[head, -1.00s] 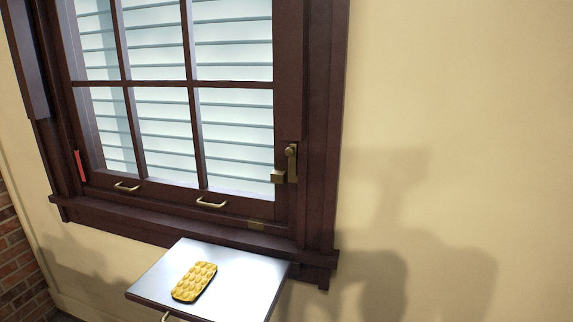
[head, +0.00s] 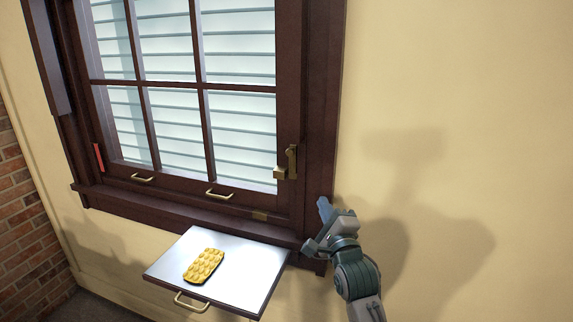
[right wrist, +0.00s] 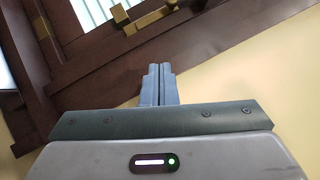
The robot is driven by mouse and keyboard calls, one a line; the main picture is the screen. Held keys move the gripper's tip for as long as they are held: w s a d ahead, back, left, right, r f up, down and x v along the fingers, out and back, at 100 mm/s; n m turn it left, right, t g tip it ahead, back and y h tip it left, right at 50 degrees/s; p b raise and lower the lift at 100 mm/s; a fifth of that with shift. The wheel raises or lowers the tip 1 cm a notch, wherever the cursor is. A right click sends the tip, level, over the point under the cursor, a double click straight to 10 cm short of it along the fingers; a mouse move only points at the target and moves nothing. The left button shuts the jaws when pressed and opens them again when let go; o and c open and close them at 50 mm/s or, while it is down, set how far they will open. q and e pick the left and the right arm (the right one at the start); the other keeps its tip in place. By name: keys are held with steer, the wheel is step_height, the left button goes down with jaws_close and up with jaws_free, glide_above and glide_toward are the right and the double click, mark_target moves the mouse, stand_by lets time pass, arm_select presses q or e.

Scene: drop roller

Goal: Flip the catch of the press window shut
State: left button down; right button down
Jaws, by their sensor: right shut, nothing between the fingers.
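The window (head: 200,120) has a dark brown wooden frame with several panes, and its sash is down at the sill. The brass catch (head: 291,162) is on the right stile, its long part upright and a small block at its lower left. The catch also shows in the right wrist view (right wrist: 120,16), at the top. My right gripper (head: 324,205) is at the frame's right edge, below and to the right of the catch and apart from it. In the right wrist view its fingers (right wrist: 158,72) are together and empty. My left gripper is not in view.
A shelf with a shiny top (head: 170,260) juts out below the sill, with a yellow tray of lumpy pieces (head: 204,266) on it. Brass handles (head: 219,194) sit on the sash's bottom rail. The wall (head: 470,120) to the right is bare.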

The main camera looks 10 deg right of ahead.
steer(key=shift+s+a+r+m, duration=0.1)
steer(key=shift+a+r+m, duration=0.05)
steer(key=shift+r, duration=0.4)
steer(key=shift+s+a+r+m, duration=0.1)
steer(key=shift+r+m, duration=0.05)
steer(key=shift+r, duration=0.4)
steer(key=shift+w, duration=0.15)
steer(key=p, duration=0.5)
glide_toward(292, 162)
steer(key=w+d+r, duration=0.1)
steer(key=d+r, duration=0.2)
steer(key=w+a, duration=0.1)
steer(key=w+a+r+p, duration=0.1)
steer(key=shift+w+a+r, duration=0.25)
steer(key=shift+a+r, duration=0.05)
steer(key=shift+r, duration=0.05)
